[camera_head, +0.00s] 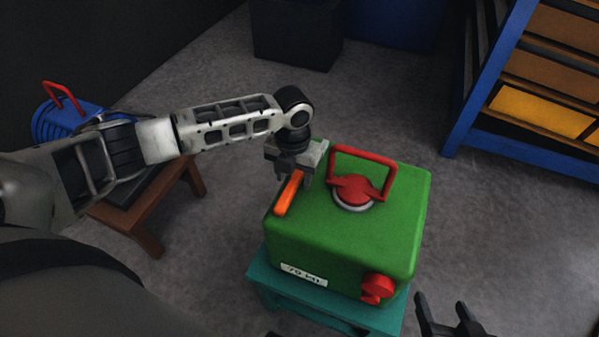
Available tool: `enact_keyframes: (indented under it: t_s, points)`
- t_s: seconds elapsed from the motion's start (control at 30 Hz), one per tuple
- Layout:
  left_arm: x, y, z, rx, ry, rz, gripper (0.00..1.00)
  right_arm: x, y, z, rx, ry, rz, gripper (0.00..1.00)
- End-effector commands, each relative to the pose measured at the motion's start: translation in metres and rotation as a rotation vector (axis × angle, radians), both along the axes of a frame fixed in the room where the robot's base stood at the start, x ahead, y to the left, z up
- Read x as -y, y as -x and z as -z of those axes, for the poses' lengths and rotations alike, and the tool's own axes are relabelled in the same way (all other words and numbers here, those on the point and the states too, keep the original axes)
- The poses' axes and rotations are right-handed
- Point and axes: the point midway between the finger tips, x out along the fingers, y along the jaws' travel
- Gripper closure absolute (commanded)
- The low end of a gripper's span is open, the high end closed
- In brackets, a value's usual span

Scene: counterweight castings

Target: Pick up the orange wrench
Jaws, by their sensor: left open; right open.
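The orange wrench (288,194) lies on the left part of the top of a green casting (335,235). My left gripper (293,180) points down over the wrench's far end, with its jaws open. The gripper hides that end of the wrench, and I cannot tell whether the fingers touch it. My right gripper (450,325) is open and empty at the bottom edge, to the right of the casting, and is partly cut off.
A red handle (360,160) stands on the casting's top, and a red knob (377,288) is on its front. The casting rests on a teal stand (270,285). A brown wooden stool (145,220) is at left. A blue shelf (485,85) with yellow bins is at right. Grey floor lies between.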

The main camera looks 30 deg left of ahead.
Motion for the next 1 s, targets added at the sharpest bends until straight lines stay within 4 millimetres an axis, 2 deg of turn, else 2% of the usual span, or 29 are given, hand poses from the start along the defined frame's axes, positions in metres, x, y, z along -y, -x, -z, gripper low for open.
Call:
enact_keyframes:
  t_s: [0.1,0.33,0.5,0.53,0.83,1.0]
  points:
    - [0.000,0.000,0.009,0.001,0.000,0.001,0.51,0.000,0.000,0.000,0.002,-0.003,0.001,0.40]
    - [0.000,0.000,0.009,0.002,0.000,0.001,0.51,0.000,0.000,0.000,0.002,-0.002,0.001,0.40]
    - [0.000,0.000,0.009,0.002,0.000,0.001,0.98,0.000,0.000,0.000,0.001,-0.002,0.001,0.40]
    - [0.000,0.000,0.009,0.002,0.000,0.001,1.00,0.000,0.000,0.000,0.001,-0.002,0.001,0.40]
    - [0.000,-0.001,0.005,0.005,0.001,0.000,1.00,0.000,0.000,0.001,-0.002,-0.001,0.002,0.40]
    - [0.000,-0.002,-0.020,0.008,0.003,0.001,1.00,0.000,0.001,-0.002,-0.004,0.003,0.001,0.40]
